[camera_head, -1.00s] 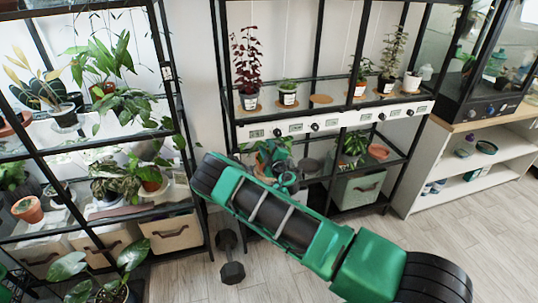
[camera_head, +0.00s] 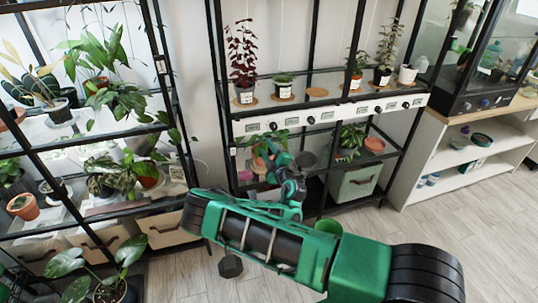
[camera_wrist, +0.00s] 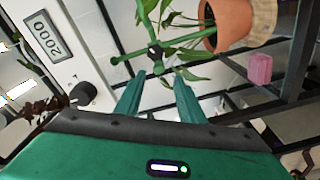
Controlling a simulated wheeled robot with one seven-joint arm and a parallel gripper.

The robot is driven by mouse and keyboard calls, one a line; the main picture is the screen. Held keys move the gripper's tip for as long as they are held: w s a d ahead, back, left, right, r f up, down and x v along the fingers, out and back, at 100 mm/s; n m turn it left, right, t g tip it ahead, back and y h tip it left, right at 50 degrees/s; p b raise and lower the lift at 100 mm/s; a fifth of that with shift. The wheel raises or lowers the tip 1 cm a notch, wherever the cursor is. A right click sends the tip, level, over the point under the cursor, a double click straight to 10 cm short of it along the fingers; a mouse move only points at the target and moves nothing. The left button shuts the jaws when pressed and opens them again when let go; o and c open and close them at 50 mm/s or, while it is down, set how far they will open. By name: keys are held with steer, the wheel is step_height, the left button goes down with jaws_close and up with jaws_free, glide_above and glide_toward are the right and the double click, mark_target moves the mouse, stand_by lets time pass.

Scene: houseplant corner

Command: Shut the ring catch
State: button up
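In the wrist view, a green fitting with thin arms spreading from a dark hub (camera_wrist: 155,51) is just beyond my fingertips. It may be the ring catch; I cannot tell how far it stands open. Whether a fingertip touches the fitting is unclear. In the head view, my gripper (camera_head: 268,150) is at the middle rack's lower shelf, below the white control strip (camera_head: 310,119); its fingers and the catch are not clear there.
A terracotta pot (camera_wrist: 232,22) with leaves is close beyond the fitting, near a pink block (camera_wrist: 260,68). A black knob (camera_wrist: 84,95) and a label plate (camera_wrist: 48,39) sit left of my fingers. Black rack posts surround the shelf. Open floor (camera_head: 455,222) lies at right.

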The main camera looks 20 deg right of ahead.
steer(key=shift+s+d, duration=0.1)
steer(key=shift+s, duration=1.25)
